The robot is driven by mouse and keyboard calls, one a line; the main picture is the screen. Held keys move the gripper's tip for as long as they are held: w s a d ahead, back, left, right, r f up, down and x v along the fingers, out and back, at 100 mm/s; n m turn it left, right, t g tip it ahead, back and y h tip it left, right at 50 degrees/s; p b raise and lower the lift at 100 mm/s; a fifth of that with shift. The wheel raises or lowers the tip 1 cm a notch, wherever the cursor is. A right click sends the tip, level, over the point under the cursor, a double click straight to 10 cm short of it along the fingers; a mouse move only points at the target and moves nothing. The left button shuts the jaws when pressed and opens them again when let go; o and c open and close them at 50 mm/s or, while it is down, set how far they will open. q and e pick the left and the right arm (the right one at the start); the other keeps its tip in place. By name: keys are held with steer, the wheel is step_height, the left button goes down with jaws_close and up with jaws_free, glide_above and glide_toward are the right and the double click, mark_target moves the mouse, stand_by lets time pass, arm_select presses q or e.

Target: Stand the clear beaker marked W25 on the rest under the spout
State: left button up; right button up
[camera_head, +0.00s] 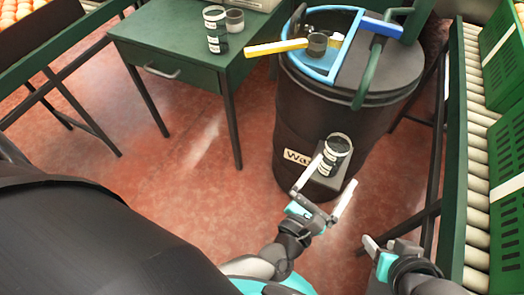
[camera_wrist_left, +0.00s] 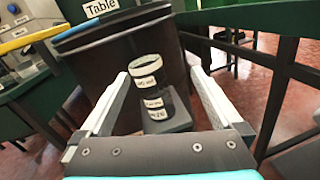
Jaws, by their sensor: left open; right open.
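A clear beaker with white labels (camera_head: 337,147) stands upright on a grey rest (camera_head: 325,181) at the foot of the dark barrel (camera_head: 300,118). It also shows in the left wrist view (camera_wrist_left: 147,72); its marking is too small to read surely. My left gripper (camera_head: 338,170) is open, one finger on each side of the beaker, with a visible gap in the left wrist view (camera_wrist_left: 161,82). The spout cannot be made out. My right gripper (camera_head: 371,244) is open and empty at the lower right.
A roller conveyor (camera_head: 475,150) with green crates (camera_head: 506,145) borders the right.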

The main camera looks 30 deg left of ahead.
arm_select(q)
steer(key=s+d+r+m+g+h, duration=0.25)
steer(key=m+g+h, duration=0.3)
steer(key=m, duration=1.25)
steer(key=s+a+f+m+g+y, duration=0.1)
steer(key=s+a+m+g+y, duration=0.2)
steer(key=a+m, duration=0.5)
steer(key=s+a+f+m+g+y, duration=0.2)
steer(key=s+a+m+g+y, duration=0.1)
steer(key=a+m, duration=0.5)
steer(key=shift+s+a+y, duration=0.25)
steer(key=shift+s+y, duration=0.25)
steer(key=shift+y, duration=0.35)
steer(key=shift+c, duration=0.3)
